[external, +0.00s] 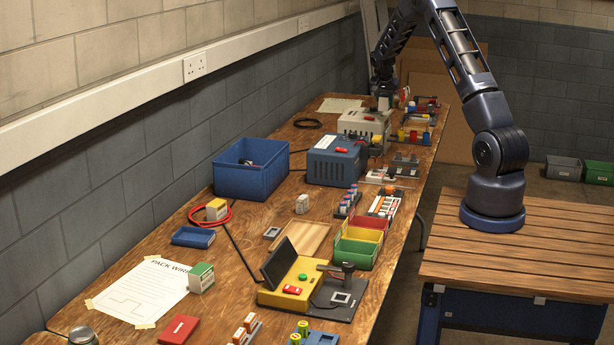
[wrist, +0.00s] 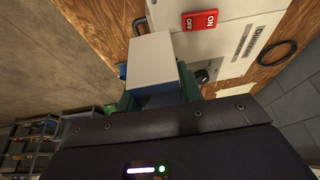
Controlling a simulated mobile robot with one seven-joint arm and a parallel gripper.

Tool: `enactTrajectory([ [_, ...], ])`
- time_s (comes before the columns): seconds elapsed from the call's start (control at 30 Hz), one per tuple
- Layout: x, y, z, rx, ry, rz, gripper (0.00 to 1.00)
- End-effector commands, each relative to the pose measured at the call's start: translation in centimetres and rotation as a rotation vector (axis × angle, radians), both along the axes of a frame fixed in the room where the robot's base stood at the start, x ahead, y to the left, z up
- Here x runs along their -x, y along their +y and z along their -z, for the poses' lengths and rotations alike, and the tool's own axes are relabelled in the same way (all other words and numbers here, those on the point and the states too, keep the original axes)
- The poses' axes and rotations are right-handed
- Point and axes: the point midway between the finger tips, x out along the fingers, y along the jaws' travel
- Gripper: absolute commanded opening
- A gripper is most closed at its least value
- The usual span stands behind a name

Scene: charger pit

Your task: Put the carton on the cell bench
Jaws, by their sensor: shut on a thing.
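My gripper (wrist: 160,88) is shut on a carton (wrist: 165,57) with a pale grey-white face and a blue side, between its green fingers in the wrist view. In the external view my gripper (external: 383,101) is small at the far end of the long wooden bench (external: 268,216), by the beige unit; the carton cannot be made out there. No label shows which surface is the cell bench. Other small cartons stand on the long bench: a yellow-and-white one (external: 216,209), a green-and-white one (external: 201,278) and a pale one (external: 302,204).
The beige unit (external: 364,127) with a red on/off switch (wrist: 200,20) is close to the held carton. A blue unit (external: 340,158), blue bin (external: 251,168), coloured trays (external: 355,250) and yellow tester (external: 296,283) crowd the bench. Bare wood shows between them.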

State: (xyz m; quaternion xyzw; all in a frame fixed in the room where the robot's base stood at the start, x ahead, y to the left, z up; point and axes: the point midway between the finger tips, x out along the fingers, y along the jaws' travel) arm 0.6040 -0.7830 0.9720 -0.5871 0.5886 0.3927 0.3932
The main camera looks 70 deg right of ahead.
Motion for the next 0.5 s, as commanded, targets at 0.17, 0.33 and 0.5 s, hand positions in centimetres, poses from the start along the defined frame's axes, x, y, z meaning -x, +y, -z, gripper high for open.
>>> enactTrajectory([
  [0.17,5.3,-3.7,-0.2,0.001,0.000,0.003,0.04],
  [0.33,9.6,-6.2,-0.4,0.000,-0.002,0.002,0.04],
  [0.5,12.3,-7.7,-0.5,0.001,-0.001,-0.001,0.04],
])
